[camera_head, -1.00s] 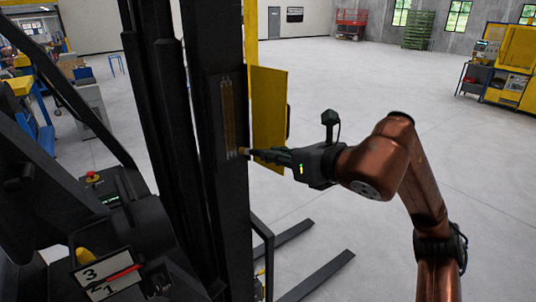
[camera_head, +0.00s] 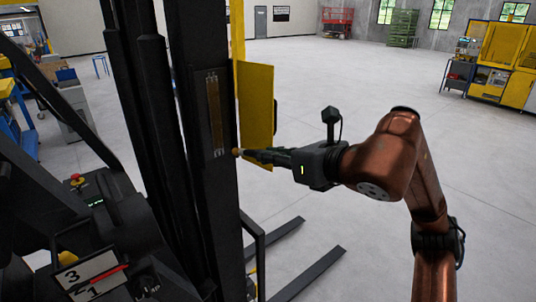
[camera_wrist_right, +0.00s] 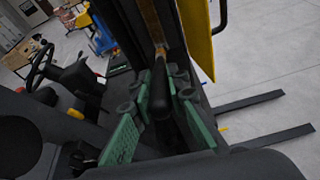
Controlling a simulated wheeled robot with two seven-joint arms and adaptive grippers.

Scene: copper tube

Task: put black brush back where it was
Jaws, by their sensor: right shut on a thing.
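My right gripper (camera_head: 256,155) is shut on the black brush (camera_wrist_right: 160,88). In the right wrist view the dark handle lies between the green-padded fingers, its pale tip pointing away. In the head view the brush tip (camera_head: 237,152) is just right of the lower end of the copper-coloured strip (camera_head: 214,115) on the dark forklift mast. A small gap shows between them in the picture; depth is hard to judge. My left gripper is not in view.
A yellow panel (camera_head: 256,110) stands close behind my right gripper. The forklift's forks (camera_head: 307,273) extend low to the right. A numbered card (camera_head: 93,276) with a red pointer and a yellow knob (camera_head: 68,257) are on the forklift at lower left. Open floor lies behind.

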